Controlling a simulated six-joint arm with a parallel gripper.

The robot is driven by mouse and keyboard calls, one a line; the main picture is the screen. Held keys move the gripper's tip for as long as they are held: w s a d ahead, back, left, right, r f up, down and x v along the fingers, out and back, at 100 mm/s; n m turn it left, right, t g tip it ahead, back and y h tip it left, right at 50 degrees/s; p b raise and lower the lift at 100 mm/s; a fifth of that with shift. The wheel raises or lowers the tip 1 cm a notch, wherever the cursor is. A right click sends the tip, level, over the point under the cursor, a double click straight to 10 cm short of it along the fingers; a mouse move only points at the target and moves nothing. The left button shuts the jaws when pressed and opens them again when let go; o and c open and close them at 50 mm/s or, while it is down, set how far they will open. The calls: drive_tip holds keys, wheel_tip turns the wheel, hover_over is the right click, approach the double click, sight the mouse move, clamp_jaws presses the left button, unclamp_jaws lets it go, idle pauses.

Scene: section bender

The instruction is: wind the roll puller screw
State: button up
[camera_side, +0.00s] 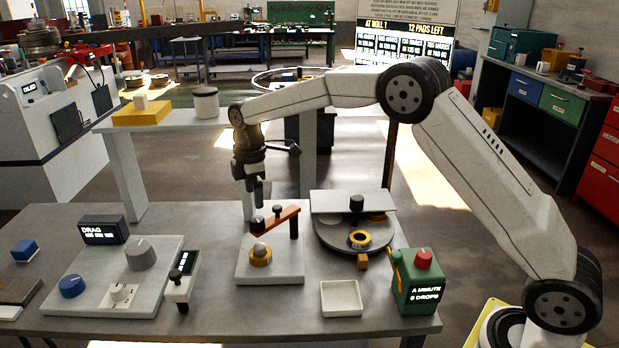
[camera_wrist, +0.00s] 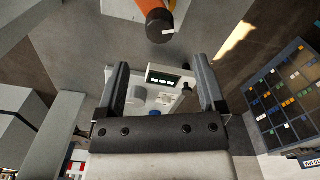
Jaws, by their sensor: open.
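The puller stands on a grey base plate (camera_side: 270,272) in the side view. An orange-red bar (camera_side: 276,217) lies across it, with a black post under its right end and dark knobs on it; I cannot tell which part is the screw. An orange part with a black end (camera_wrist: 160,26) shows beyond the fingertips.
A round turntable (camera_side: 350,235) with a plate over it stands right of the puller. A green oil can (camera_side: 416,282) and an empty white tray (camera_side: 341,299) are in front. A dial panel (camera_side: 120,275) lies left, near the DRAG display (camera_side: 103,230). A raised shelf (camera_side: 180,122) stands behind.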

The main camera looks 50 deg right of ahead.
sight(257, 219)
idle(0.3)
drive_tip(key=shift+f, duration=3.9)
clamp_jaws()
